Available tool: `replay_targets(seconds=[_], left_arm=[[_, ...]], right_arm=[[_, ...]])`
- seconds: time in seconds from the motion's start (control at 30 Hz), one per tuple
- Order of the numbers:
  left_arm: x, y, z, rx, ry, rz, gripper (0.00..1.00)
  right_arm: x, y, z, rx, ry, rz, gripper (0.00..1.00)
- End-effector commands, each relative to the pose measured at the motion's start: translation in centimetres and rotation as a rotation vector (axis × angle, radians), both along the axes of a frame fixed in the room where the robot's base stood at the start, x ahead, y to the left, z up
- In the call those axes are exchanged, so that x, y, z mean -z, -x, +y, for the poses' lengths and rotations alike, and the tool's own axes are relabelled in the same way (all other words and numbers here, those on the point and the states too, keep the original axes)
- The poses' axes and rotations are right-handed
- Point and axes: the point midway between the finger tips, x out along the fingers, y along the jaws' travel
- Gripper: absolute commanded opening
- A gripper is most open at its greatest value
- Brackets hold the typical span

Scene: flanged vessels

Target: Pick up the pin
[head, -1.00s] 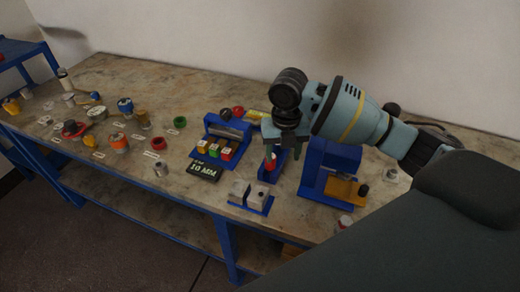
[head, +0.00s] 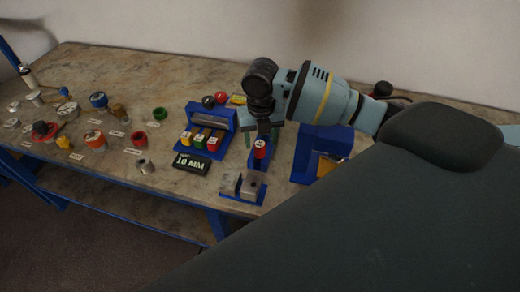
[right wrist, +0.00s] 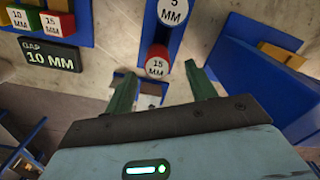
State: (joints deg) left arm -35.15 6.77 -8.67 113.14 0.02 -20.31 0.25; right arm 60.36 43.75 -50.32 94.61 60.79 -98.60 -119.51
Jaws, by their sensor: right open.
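A red-capped pin (head: 260,149) stands in a narrow blue stand (head: 254,163) on the workbench. In the right wrist view its red cap (right wrist: 157,62) has a white top marked 15 MM. Another round white-topped piece (right wrist: 172,12), its label partly cut off at "5 MM", shows beyond it at the top edge. My right gripper (head: 263,130) is above the stand, open and empty. In the right wrist view its two dark green fingers (right wrist: 161,82) are spread, with the red cap between and just beyond their tips. I cannot tell the height gap. My left gripper is not in view.
Left of the stand is a blue rack (head: 209,118) with coloured blocks and a 10 MM sign (head: 191,163). In front is a blue base with two metal blocks (head: 243,184). A larger blue fixture (head: 322,145) stands close on the right. Several jars and caps are farther left.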

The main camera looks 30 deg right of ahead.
Motion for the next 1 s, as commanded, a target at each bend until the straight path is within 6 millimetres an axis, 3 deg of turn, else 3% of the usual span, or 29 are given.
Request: replay_targets(seconds=[0.23, 0.53, 0.93, 1.0], left_arm=[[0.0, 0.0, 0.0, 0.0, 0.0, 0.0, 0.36], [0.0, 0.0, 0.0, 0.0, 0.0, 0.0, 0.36], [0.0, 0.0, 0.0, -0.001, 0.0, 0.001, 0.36], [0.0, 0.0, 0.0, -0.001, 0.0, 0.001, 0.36]], right_arm=[[3.2, -0.3, 0.1, 0.0, -0.001, 0.002, 0.56], [3.6, -0.3, 0.1, 0.0, 0.0, -0.001, 0.56], [3.6, -0.3, 0.1, 0.001, -0.001, -0.001, 0.05], [3.6, -0.3, 0.1, 0.001, 0.0, -0.002, 0.05]])
